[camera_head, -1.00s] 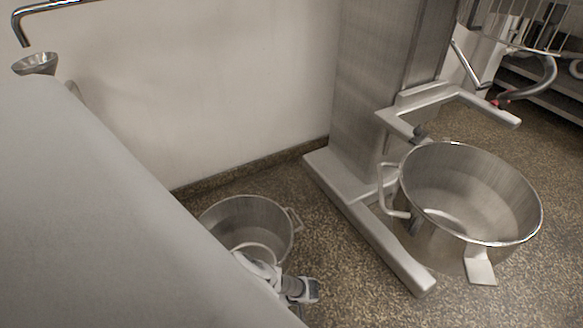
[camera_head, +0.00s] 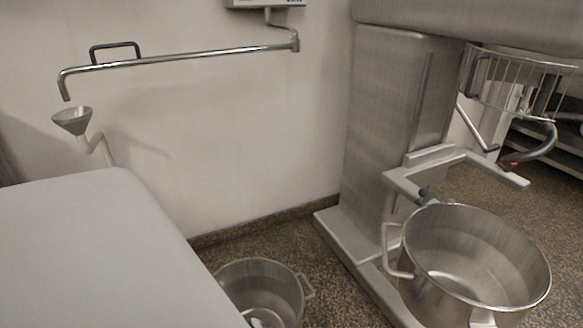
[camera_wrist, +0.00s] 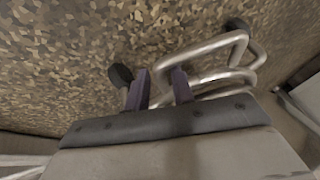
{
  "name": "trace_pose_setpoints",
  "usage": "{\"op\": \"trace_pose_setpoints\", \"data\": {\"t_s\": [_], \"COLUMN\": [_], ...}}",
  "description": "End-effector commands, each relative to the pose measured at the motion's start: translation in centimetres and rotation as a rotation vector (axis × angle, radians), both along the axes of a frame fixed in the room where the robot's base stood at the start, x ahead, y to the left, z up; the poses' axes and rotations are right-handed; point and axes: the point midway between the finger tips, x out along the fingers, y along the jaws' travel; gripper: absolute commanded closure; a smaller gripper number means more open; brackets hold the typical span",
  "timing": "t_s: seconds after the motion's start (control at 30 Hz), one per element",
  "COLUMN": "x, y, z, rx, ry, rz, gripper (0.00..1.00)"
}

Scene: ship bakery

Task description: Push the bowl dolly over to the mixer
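The mixer (camera_head: 385,130) stands against the back wall, a grey steel column with floor legs and a forked bowl support (camera_head: 455,165). A large steel bowl (camera_head: 425,280) with a side handle is in front of its fork. A smaller steel bowl (camera_head: 262,272) with a side handle stands lower left, partly cut off; I cannot see what is under it. In the wrist view, bent metal tubing (camera_wrist: 215,47) and dark casters (camera_wrist: 120,75) appear to belong to the bowl dolly. My gripper (camera_wrist: 161,85) has its two dark fingers apart beside the tubing; whether the tube passes between them is unclear.
A grey covered surface (camera_head: 90,250) fills the lower left. A pipe (camera_head: 180,60) and a small funnel (camera_head: 73,120) are at the wall above it. The mixer's wire guard (camera_head: 525,80) hangs upper right. Speckled floor (camera_head: 335,285) lies between the smaller bowl and the mixer leg.

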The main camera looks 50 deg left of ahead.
Motion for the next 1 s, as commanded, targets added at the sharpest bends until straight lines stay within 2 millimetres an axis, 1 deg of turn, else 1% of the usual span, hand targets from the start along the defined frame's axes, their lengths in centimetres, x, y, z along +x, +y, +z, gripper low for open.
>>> {"op": "trace_pose_setpoints", "data": {"t_s": [0.03, 0.1, 0.33, 0.47, 0.57, 0.8, 1.0], "x": [-0.1, -0.1, 0.0, 0.1, 0.2, 0.6, 0.9], "y": [0.0, 0.0, 0.1, -0.1, -0.6, -3.0, -4.6], "z": [0.0, 0.0, 0.1, 0.8, 2.3, 7.3, 10.7], "rx": [-0.001, 0.0, 0.002, 0.004, 0.003, -0.001, -0.001], "ry": [0.002, 0.001, 0.002, 0.002, 0.002, 0.0, 0.001], "rz": [0.0, -0.001, -0.001, -0.002, -0.004, 0.0, 0.001], "gripper": [0.68, 0.61, 0.61, 0.61, 0.61, 0.61, 0.61]}}
